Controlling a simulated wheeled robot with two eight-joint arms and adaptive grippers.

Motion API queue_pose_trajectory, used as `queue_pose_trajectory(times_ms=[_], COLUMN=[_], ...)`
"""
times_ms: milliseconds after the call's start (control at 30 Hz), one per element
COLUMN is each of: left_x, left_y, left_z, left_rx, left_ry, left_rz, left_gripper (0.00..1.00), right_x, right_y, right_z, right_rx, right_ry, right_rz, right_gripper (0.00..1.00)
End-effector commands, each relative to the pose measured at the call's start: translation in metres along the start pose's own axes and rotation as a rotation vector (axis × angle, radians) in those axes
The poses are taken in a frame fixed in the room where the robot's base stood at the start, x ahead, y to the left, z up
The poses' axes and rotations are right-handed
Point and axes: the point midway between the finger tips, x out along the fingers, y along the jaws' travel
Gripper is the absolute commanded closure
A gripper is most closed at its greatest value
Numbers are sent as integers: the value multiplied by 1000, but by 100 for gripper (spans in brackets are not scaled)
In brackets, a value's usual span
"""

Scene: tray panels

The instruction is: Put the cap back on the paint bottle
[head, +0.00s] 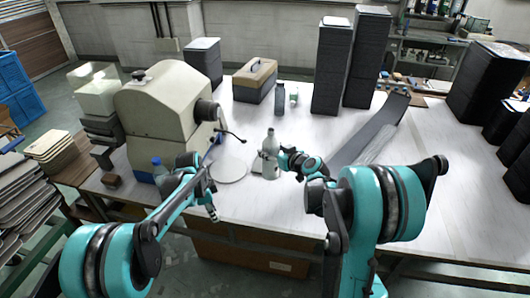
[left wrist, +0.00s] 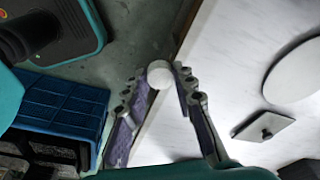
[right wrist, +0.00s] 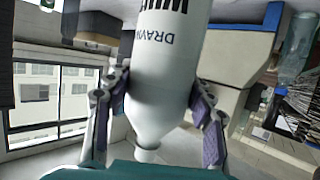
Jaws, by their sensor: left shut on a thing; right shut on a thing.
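The paint bottle (head: 270,165) is pale grey-white and upright near the front edge of the table, its narrow neck up. My right gripper (head: 281,157) is shut around its body from the right. In the right wrist view the labelled bottle (right wrist: 160,85) fills the space between the fingers (right wrist: 155,100). I cannot tell whether its base touches the table. My left gripper (head: 212,213) is to the left of the bottle and lower in the head view, near the table's front edge. In the left wrist view its fingertips (left wrist: 165,82) are shut on a small round white cap (left wrist: 160,73).
A beige machine (head: 160,110) stands on the left of the table, with a round pale disc (head: 229,170) beside it. A toolbox (head: 255,80), a grey bottle (head: 280,98) and tall dark stacks (head: 331,68) stand behind. A long grey tray panel (head: 370,130) lies to the right.

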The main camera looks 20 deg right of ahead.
Motion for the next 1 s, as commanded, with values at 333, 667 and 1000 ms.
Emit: queue_pose_trajectory(times_ms=[333,667,1000], left_x=[-4,-4,-4], left_y=[0,0,0], left_z=[-1,-1,-1], left_rx=[0,0,0], left_ry=[0,0,0], left_rz=[0,0,0], left_gripper=[85,85,85], right_x=[-6,-7,-7], right_y=[10,11,11], right_z=[-5,-6,-6], right_rx=[1,1,1], right_ry=[1,1,1], right_rz=[0,0,0], right_gripper=[99,99,99])
